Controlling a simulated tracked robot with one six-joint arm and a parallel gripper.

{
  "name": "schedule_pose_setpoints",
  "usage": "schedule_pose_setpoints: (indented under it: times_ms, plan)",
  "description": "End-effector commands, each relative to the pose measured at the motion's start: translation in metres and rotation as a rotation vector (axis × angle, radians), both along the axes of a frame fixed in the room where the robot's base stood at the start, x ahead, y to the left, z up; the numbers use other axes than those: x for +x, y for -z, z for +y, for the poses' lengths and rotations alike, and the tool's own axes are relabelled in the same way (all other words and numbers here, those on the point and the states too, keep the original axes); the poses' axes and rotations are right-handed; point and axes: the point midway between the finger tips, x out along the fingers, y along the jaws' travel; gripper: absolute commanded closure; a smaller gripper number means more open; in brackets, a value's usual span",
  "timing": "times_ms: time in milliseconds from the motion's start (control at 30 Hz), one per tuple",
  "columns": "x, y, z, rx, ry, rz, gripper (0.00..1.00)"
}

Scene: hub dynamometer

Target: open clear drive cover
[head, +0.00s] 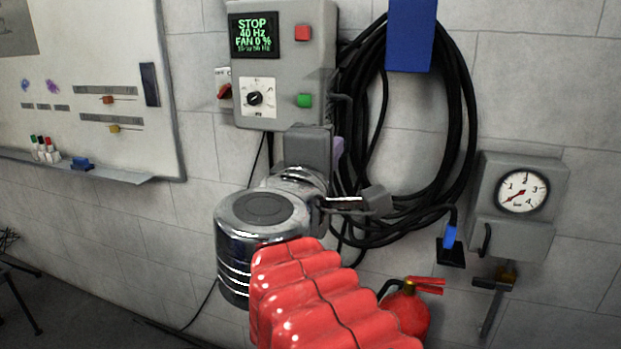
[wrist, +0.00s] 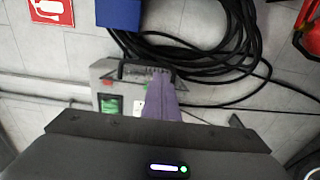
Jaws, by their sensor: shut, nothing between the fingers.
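The grey drive box (head: 325,60) hangs on the wall in the head view, with a green-lit display (head: 254,35) reading STOP, 40 Hz and FAN 0 %. Below the display is a pale panel with a black knob (head: 255,98). I cannot make out the clear cover's edges. My gripper (head: 338,147) is just below the box's lower right; a lilac finger shows past its grey body. In the wrist view my gripper (wrist: 160,78) is shut and empty, its lilac fingers in front of the drive box (wrist: 98,76) and hiding part of it. Contact cannot be told.
A pressure gauge (head: 522,190) is farther right. A red fire extinguisher (head: 405,312) is low on the wall. A whiteboard (head: 90,80) fills the left. My red-sleeved arm crosses the lower middle.

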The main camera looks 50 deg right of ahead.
Motion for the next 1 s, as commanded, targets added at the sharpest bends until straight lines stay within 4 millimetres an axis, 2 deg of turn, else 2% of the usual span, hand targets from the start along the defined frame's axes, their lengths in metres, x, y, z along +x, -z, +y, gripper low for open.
schedule_pose_setpoints:
  times_ms: [1000]
  plan:
    - [-0.015,0.0,0.048,0.0,-0.005,0.0,1.0]
